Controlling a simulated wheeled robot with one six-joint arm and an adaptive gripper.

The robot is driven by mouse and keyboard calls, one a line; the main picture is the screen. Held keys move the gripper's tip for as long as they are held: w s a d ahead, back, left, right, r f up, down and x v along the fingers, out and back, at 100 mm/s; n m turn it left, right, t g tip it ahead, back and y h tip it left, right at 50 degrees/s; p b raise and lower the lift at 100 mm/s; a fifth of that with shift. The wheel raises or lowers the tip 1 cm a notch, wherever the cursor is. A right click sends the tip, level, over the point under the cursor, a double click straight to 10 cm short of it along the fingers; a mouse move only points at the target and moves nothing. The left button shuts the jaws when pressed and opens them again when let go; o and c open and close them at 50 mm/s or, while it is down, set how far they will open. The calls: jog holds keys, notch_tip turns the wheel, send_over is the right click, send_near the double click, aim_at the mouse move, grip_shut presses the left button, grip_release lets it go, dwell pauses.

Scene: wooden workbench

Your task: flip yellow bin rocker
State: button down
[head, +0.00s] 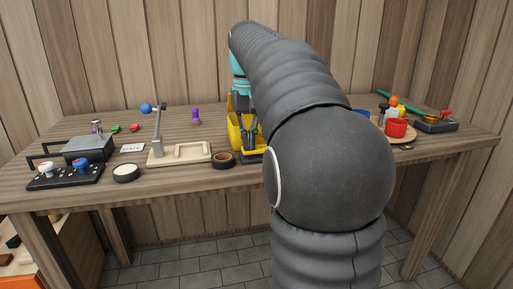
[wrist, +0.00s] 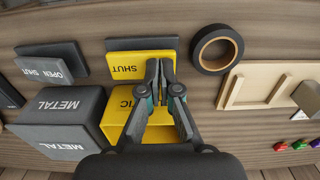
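The yellow rocker (wrist: 126,68), marked SHUT, sits on a dark base in front of the yellow bin (wrist: 117,115) in the wrist view. The bin's label is partly hidden and ends in "TIC". My gripper (wrist: 160,66) points down at the right part of the rocker, its two fingers close together with nothing visible between them. The fingertips overlap the rocker in view; I cannot tell whether they touch it. In the head view the yellow bin (head: 234,124) and my gripper (head: 250,128) show left of my arm, which hides much of that area.
A grey METAL bin (wrist: 62,118) with a grey OPEN/SHUT rocker (wrist: 50,63) stands beside the yellow bin. A tape roll (wrist: 238,50) and a wooden tray (wrist: 232,92) lie on the other side.

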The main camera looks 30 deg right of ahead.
jog(key=shift+f, duration=0.2)
notch_tip(320, 180, up, 5)
jog(key=p, duration=0.5)
jog(key=shift+r, duration=1.05)
